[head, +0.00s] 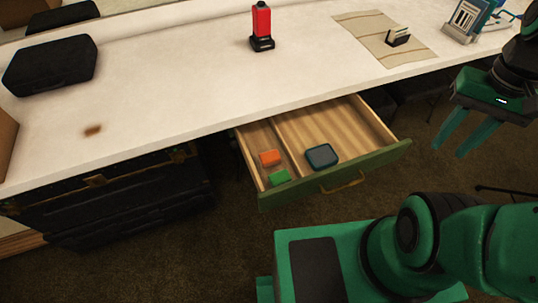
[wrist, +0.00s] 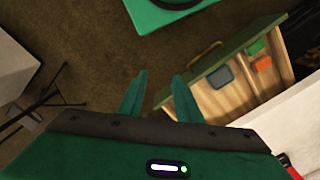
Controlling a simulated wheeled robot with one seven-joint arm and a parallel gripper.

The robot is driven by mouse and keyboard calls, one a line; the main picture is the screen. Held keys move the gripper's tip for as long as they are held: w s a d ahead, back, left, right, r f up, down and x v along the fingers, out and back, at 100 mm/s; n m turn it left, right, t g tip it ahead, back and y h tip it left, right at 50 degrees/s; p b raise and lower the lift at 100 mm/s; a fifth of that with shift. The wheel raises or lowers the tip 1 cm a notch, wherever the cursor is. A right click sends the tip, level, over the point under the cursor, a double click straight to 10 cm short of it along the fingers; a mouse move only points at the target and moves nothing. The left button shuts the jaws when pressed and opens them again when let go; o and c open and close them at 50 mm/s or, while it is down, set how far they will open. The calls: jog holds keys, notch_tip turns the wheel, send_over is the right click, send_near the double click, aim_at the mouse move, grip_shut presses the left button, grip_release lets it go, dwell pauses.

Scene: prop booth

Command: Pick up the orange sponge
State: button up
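The orange sponge (head: 270,157) is a small block lying in the narrow left compartment of an open drawer (head: 375,155) under the counter. It also shows in the wrist view (wrist: 263,64), beside a green block (wrist: 256,46). In the head view the green block (head: 280,177) lies just in front of the sponge. My gripper (head: 463,145) is at the right of the head view, well to the right of the drawer. Its two fingers (wrist: 158,92) stand apart with nothing between them, pointing down over the carpet.
A dark blue box (head: 321,156) lies in the drawer's wider compartment, beyond a divider. The counter (head: 190,75) above carries a red-and-black device (head: 262,25), a black case (head: 50,64) and a cloth (head: 372,35). A tripod stand (wrist: 45,97) shows at the wrist view's left.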

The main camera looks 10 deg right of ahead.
jog(key=o, duration=0.4)
jog(key=shift+o, duration=1.2)
jog(key=shift+s+r, duration=0.2)
jog(key=shift+s, duration=0.15)
jog(key=w+a+f+n, duration=0.3)
jog(key=w+a+n, duration=0.1)
jog(key=w+n, duration=0.45)
jog(key=n+y, duration=0.4)
jog(key=n, duration=1.5)
send_near(271, 155)
jog(key=f, duration=0.1)
jog(key=f+g, duration=0.1)
jog(key=f, duration=0.1)
jog(key=shift+w+a, duration=0.1)
jog(key=shift+a, duration=0.25)
jog(key=shift+w+a+x, duration=0.1)
jog(key=shift+w+x, duration=0.05)
jog(key=shift+x, duration=1.35)
jog(key=shift+w+a+x, duration=0.1)
jog(key=shift+w+x, duration=0.05)
jog(key=shift+x, duration=1.35)
